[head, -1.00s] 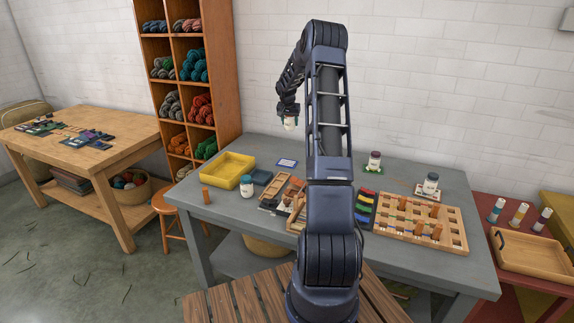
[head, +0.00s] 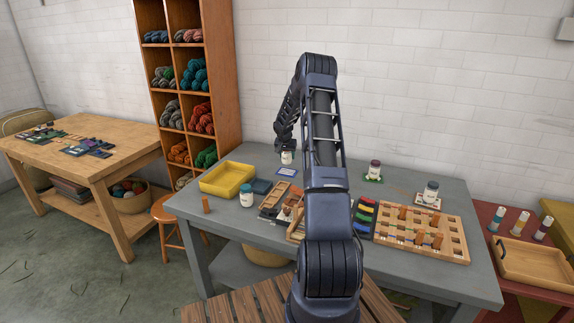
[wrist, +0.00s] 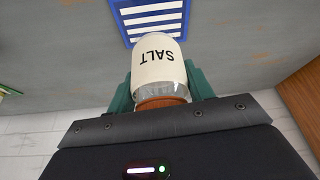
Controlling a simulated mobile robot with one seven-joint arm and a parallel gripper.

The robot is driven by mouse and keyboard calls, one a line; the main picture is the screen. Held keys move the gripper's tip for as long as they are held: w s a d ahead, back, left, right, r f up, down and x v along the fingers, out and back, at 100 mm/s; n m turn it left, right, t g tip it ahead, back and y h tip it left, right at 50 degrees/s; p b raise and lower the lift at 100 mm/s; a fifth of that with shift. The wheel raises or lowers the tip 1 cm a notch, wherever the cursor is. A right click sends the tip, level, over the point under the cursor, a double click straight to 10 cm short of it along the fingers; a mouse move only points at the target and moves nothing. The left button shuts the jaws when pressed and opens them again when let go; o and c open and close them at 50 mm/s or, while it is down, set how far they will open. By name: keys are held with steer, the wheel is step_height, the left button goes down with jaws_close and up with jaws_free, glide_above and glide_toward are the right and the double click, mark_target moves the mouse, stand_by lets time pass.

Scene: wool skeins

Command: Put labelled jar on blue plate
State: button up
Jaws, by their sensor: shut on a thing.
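The labelled jar (wrist: 160,62) reads SALT on a cream label and has an orange-brown lid. My gripper (wrist: 160,88) is shut on it near the lid, with a green finger on each side. In the head view the jar (head: 288,157) hangs below my gripper (head: 286,147), low over the back of the grey table. The blue plate (head: 287,172), flat with white stripes, lies on the table just below the jar in that view. In the wrist view the blue plate (wrist: 152,7) shows past the jar's base, partly hidden by it. I cannot tell whether they touch.
A yellow bin (head: 227,180) and a blue-lidded jar (head: 246,196) stand to the left. A purple-lidded jar (head: 375,170) and a dark-lidded jar (head: 431,191) stand to the right, behind a wooden peg board (head: 455,232). My arm hides part of the table's middle.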

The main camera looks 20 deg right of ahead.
mark_target(287, 163)
steer(key=shift+f, duration=2.65)
steer(key=shift+f, duration=0.15)
steer(key=o, duration=1.1)
